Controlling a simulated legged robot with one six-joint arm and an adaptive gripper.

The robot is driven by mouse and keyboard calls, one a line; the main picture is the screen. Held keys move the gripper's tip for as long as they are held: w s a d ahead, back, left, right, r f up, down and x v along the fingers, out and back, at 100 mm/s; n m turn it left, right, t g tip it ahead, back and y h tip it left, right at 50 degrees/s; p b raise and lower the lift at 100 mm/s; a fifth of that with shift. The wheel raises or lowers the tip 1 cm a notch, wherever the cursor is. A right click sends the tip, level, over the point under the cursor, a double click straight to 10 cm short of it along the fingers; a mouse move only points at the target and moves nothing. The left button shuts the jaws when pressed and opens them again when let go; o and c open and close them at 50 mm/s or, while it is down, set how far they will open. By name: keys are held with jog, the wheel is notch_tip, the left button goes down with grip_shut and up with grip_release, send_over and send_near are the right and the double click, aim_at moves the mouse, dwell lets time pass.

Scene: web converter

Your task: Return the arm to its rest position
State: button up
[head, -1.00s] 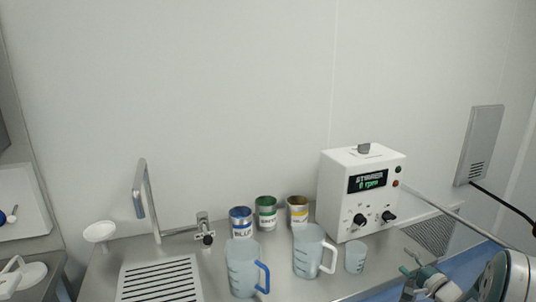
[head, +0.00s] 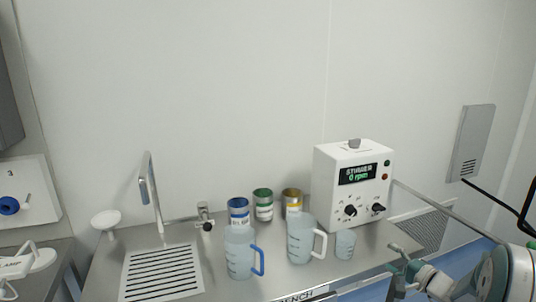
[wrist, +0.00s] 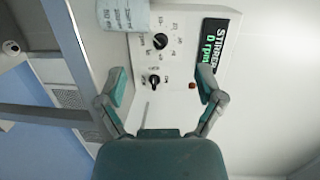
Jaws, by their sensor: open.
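My gripper (wrist: 162,88) is open and empty in the wrist view, its two teal-padded fingers spread apart. Beyond it in that view is the white stirrer (wrist: 180,50), whose display reads 0 rpm. In the head view my arm and gripper (head: 398,276) are at the lower right, in front of the bench's right end. The stirrer (head: 345,203) stands on the bench to the upper left of the gripper. No contact between the gripper and any object shows.
The steel bench (head: 215,268) holds a blue-handled jug (head: 240,255), a white-handled jug (head: 300,240), a small beaker (head: 345,244), and blue (head: 238,216), green (head: 263,210) and yellow (head: 294,210) cans. A metal bar (head: 435,212) runs beside the stirrer. Blue floor (head: 460,258) shows at right.

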jog(key=s+a+r+n+g, duration=0.45)
jog(key=s+a, duration=0.35)
jog(key=a, duration=0.2)
jog(key=s+a+r+n+g, duration=0.3)
jog(key=s+a+n+g, duration=0.15)
jog(key=s+a, duration=0.45)
jog(key=s+d+r+n+h, duration=0.1)
jog(key=s+h, duration=0.7)
jog(key=s, duration=0.8)
jog(key=shift+n, duration=0.9)
jog(key=shift+w+r, duration=0.1)
